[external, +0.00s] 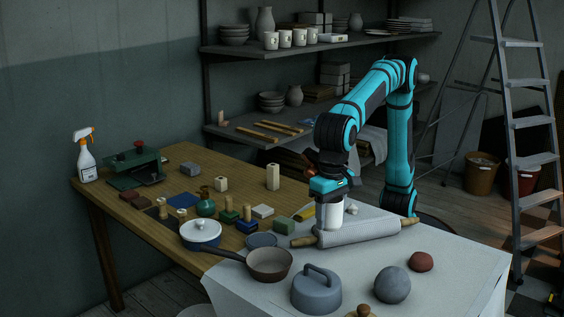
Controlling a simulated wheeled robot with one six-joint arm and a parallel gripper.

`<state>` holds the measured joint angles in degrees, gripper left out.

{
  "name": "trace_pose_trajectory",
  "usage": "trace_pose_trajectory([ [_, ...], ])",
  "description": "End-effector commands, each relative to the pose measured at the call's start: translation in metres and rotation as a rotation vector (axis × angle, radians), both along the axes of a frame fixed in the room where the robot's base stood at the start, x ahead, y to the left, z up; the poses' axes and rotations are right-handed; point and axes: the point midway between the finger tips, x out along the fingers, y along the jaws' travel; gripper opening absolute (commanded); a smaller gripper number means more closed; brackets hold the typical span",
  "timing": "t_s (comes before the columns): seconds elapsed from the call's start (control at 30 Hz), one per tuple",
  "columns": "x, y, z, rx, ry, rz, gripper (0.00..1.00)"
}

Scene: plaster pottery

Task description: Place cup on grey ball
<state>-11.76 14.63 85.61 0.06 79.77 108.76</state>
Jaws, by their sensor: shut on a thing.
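My gripper (331,197) points down over the back of the white-covered part of the table. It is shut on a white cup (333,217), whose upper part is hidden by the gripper. The cup is just behind the roller of a rolling pin (365,231); I cannot tell whether it touches the table. The grey ball (392,285) rests on the white cover at the front right, well to the right of and nearer the camera than the cup.
A blue-grey handled weight (316,290) and a saucepan (270,264) stand to the left. Small blocks crowd the wooden part. The cover between the rolling pin and grey ball is clear.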

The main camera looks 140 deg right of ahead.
Motion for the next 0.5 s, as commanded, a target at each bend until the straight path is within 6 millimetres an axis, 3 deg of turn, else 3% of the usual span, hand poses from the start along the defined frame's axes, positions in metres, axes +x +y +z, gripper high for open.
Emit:
trace_pose_trajectory([
  [0.1,-0.011,0.048,0.004,0.001,-0.001,0.063,0.28],
  [0.3,-0.033,0.114,0.01,0.001,-0.002,0.15,0.28],
  [0.5,-0.05,0.154,0.013,0.001,-0.001,0.205,0.28],
])
